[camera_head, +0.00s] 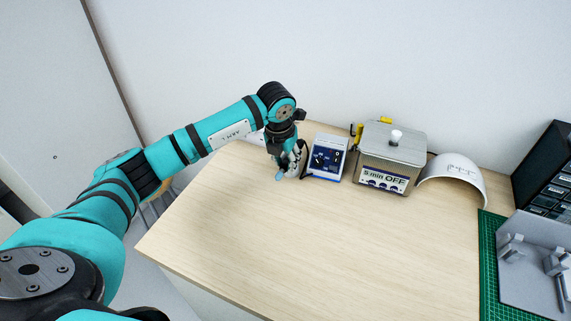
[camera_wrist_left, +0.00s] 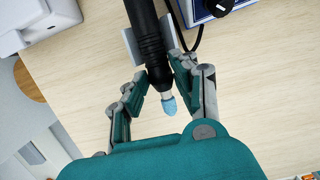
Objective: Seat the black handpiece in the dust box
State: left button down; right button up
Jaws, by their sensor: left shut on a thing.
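The black handpiece (camera_wrist_left: 150,40) has a pale blue tip (camera_wrist_left: 169,105) and runs down from the top edge of the left wrist view. My left gripper (camera_wrist_left: 160,76) is shut on it near the tip end. A grey holder piece (camera_wrist_left: 130,46) shows on both sides of the handpiece; I cannot tell whether they touch. In the head view my left gripper (camera_head: 284,163) is at the back left of the bench, beside the blue and white control unit (camera_head: 326,158). A white arched hood (camera_head: 452,178), perhaps the dust box, stands at the back right. My right gripper is not in view.
A steel cleaner (camera_head: 391,155) reading "5 min OFF" stands between the control unit and the hood. A black cable (camera_wrist_left: 197,28) runs near the handpiece. A green mat (camera_head: 488,245), a grey tray (camera_head: 530,245) and black drawers (camera_head: 548,180) fill the right. The bench's middle is clear.

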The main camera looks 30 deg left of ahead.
aim_at(285, 164)
pick_arm(q)
jog(key=p+v, duration=0.2)
jog(key=v, duration=0.1)
jog(key=w+p+v, duration=0.1)
jog(key=v, duration=0.3)
jog(key=shift+w+r+p, duration=0.2)
jog(key=shift+w+p, duration=0.1)
jog(key=shift+p, duration=0.1)
jog(key=shift+a+f, duration=0.1)
jog(key=shift+s, duration=0.1)
dwell(0.4)
